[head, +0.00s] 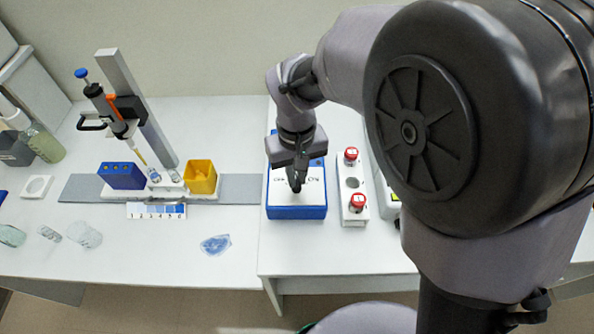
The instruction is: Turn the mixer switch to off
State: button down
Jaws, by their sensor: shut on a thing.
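The mixer (298,212) is a blue box with a white top panel, standing near the left edge of the right bench. My gripper (295,184) points down over its top panel, with its fingertips at the middle of the panel. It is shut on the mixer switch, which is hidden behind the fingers. Small dark markings show on the panel to either side of the fingers, too small to read. The switch's position cannot be seen.
A white rack (353,217) with red-capped vials stands just right of the mixer. To the left are a blue block (122,176), a yellow container (201,177) and a pipette on a stand (112,110). A blue-patterned piece (215,244) lies on the bench front. My arm covers the right side.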

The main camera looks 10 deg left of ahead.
jog(key=shift+r, duration=0.1)
jog(key=n+p, duration=0.2)
jog(key=n, duration=0.1)
jog(key=shift+r+p, duration=0.1)
jog(key=shift+p, duration=0.2)
jog(key=shift+n+p, duration=1.2)
jog(key=shift+n, duration=0.8)
jog(key=c, duration=1.5)
grip_release()
